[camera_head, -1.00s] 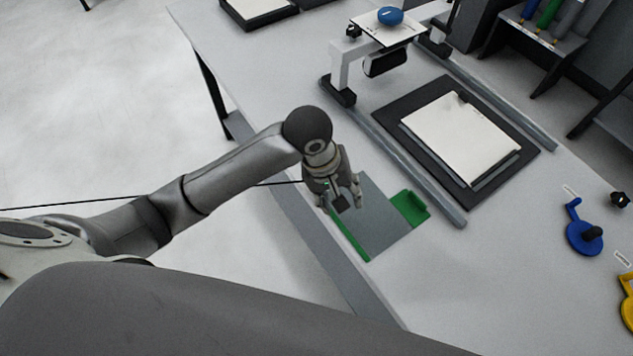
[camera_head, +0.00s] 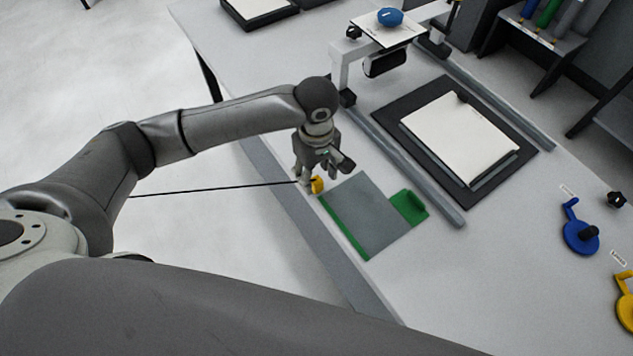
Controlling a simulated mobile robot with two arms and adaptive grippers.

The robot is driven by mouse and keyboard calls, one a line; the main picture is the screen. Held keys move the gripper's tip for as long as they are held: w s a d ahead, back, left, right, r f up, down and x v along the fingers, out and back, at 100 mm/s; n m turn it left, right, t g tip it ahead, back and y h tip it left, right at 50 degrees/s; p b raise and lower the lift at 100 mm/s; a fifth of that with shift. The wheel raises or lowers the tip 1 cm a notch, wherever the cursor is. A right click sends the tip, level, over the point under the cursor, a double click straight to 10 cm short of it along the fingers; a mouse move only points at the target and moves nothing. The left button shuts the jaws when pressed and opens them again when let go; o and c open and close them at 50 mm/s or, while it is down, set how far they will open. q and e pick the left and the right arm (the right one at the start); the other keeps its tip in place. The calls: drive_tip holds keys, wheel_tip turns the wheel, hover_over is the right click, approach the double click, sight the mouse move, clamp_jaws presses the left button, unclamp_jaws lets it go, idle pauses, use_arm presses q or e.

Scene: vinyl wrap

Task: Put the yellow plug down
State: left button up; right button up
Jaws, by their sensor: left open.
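The small yellow plug (camera_head: 317,184) is at the near-left edge of the table, just left of the grey plate with green edges. A black cable (camera_head: 220,190) runs from it to the left, across my arm's side. My left gripper (camera_head: 323,171) is open, pointing down right above the plug, its fingers spread. The plug shows just below the fingers, partly hidden by them. I cannot tell whether a finger touches it. My right gripper does not show.
The grey plate (camera_head: 372,218) has a green strip and a green block (camera_head: 408,207). Behind it are a rail (camera_head: 405,165) and a black mat (camera_head: 392,110) with a white sheet (camera_head: 460,138). A blue crank (camera_head: 578,236) and a yellow crank (camera_head: 626,312) are at the right.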

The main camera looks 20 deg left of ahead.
sight(316, 180)
use_arm(q)
wheel_tip(316, 180, down, 5)
drive_tip(key=shift+w+r+p, duration=0.1)
drive_tip(key=shift+w+p, duration=0.05)
drive_tip(key=shift+p, duration=0.4)
drive_tip(key=c, duration=1)
drive_tip(key=shift+r, duration=0.15)
